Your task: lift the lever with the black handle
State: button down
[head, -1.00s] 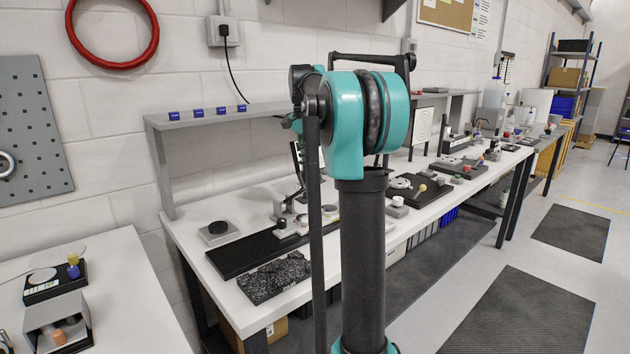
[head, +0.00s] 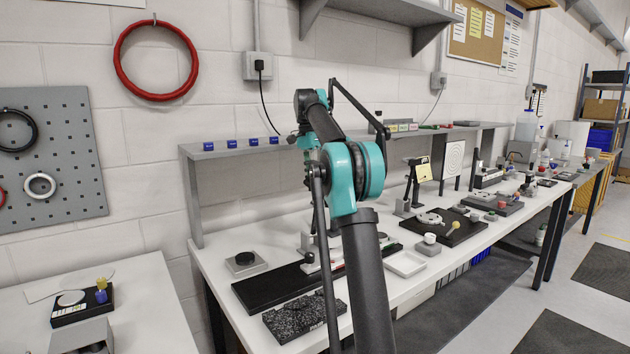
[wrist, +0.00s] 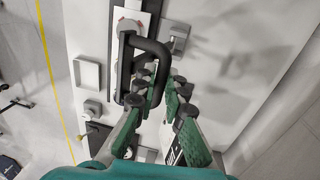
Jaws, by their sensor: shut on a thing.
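In the wrist view, a bent black handle (wrist: 158,47) makes a loop at the fingertips. It rises beside a grey round hub on a pale plate with red marks (wrist: 124,20). My gripper (wrist: 158,92) has green padded fingers on both sides of the loop's right leg. It is shut on the black handle, though the finger overlaps part of the contact. In the head view, my arm stands in front of the lever and hides the fingertips, so the lever's tilt cannot be told there.
A long white bench (head: 215,262) carries a black board (head: 262,290) and a speckled stone block (head: 285,322). A white tray (head: 405,264) and a black stand with a yellow note (head: 423,172) lie to the right. A grey shelf (head: 225,149) runs behind.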

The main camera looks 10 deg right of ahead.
jog(key=shift+w, duration=0.35)
jog(key=shift+g, duration=0.3)
jog(key=shift+r, duration=0.1)
jog(key=c, duration=1.8)
grip_release()
jog(key=shift+d, duration=0.1)
jog(key=shift+c, duration=0.2)
jog(key=shift+o, duration=1.3)
